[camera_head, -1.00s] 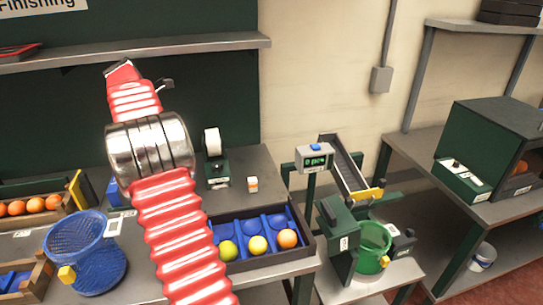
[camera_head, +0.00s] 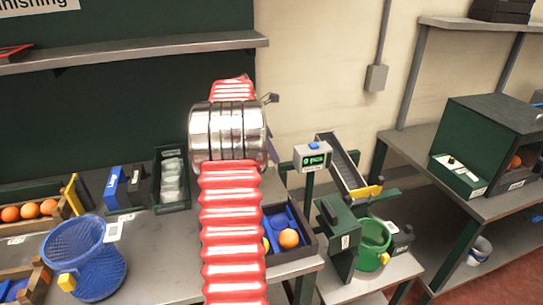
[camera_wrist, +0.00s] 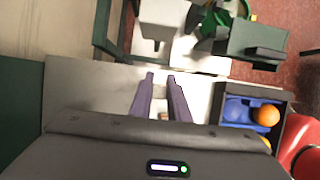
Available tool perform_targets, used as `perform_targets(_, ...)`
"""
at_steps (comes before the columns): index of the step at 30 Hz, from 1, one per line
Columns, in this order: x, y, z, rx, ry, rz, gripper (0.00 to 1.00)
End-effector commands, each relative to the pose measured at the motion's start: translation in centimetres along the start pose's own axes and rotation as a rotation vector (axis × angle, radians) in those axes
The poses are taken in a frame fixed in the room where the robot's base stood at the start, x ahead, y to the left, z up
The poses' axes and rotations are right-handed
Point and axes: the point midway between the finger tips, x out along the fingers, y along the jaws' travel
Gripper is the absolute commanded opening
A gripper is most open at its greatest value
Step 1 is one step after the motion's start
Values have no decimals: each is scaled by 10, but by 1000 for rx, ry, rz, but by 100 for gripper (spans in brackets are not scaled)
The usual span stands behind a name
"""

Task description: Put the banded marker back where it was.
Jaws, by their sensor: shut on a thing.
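My gripper (camera_wrist: 160,78) points down at the grey bench top in the wrist view. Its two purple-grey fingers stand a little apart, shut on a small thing. Only a small pale and orange-brown bit, which I take for the banded marker (camera_wrist: 164,116), shows low between the fingers. Most of it is hidden by the fingers and the wrist housing.
A dark tray with blue compartments (camera_head: 312,258) holds an orange (camera_head: 288,239); it also shows right of the fingers in the wrist view (camera_wrist: 283,96). A blue basket (camera_head: 88,250) and a dark bin (camera_head: 158,190) stand left. A green bucket (camera_head: 374,240) is at right.

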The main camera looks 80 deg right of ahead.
Motion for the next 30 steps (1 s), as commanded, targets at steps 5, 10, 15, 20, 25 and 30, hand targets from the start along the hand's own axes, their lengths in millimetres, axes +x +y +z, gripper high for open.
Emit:
perform_targets(5,0,0,0,1,0,0,0)
perform_targets(10,2,0,0,1,0,-1,0)
perform_targets(15,8,0,-2,1,0,-1,0)
perform_targets(20,18,0,-6,1,0,-2,0)
perform_targets(25,29,-1,-11,2,0,-2,0)
perform_targets(30,40,0,-15,2,0,-2,0)
